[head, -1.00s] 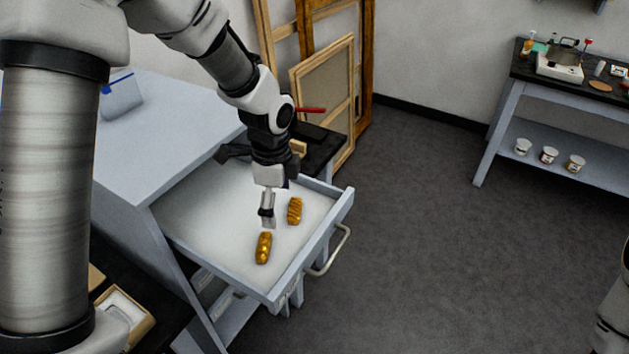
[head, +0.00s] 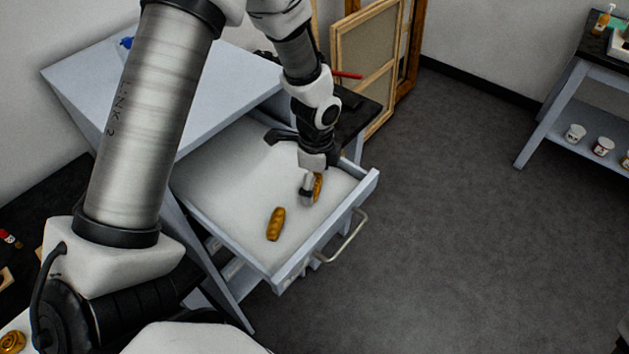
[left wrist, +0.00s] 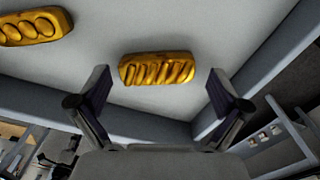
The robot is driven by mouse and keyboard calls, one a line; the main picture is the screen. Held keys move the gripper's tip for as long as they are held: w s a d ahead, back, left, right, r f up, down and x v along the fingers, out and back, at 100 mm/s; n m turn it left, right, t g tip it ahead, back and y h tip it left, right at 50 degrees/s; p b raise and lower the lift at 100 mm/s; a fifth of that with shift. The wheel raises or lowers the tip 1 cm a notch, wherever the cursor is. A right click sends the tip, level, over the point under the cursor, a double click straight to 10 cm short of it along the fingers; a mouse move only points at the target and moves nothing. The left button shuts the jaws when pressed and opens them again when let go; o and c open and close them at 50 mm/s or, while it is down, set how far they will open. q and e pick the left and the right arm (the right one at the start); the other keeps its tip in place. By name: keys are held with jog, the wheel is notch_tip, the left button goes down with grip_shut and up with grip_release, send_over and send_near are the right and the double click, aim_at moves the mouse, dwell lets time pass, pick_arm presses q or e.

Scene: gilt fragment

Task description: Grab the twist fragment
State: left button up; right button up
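The twist fragment (head: 318,186) is a short gilt bar with slanted ridges, lying in the open drawer. My left gripper (head: 306,197) points down at it and hides part of it in the head view. In the left wrist view the twist fragment (left wrist: 157,69) lies crosswise between the two open fingertips of my left gripper (left wrist: 159,76), with a gap at each end. I cannot tell how high the fingertips are above it. A second gilt fragment with oval beads (head: 276,224) lies nearby; it also shows in the left wrist view (left wrist: 35,27). My right gripper is not in view.
The white-lined drawer (head: 225,180) has raised walls and a metal front handle (head: 345,238). The grey cabinet top (head: 215,90) stands behind it. Wooden frames (head: 368,60) lean at the back wall. The floor to the right is clear.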

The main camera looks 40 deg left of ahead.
pick_arm(q)
jog(key=shift+s+r, duration=0.2)
jog(key=shift+s, duration=0.15)
jog(key=c, duration=0.8)
jog(key=shift+w+f, duration=0.1)
jog(key=shift+w, duration=0.05)
jog(key=shift+c, duration=0.5)
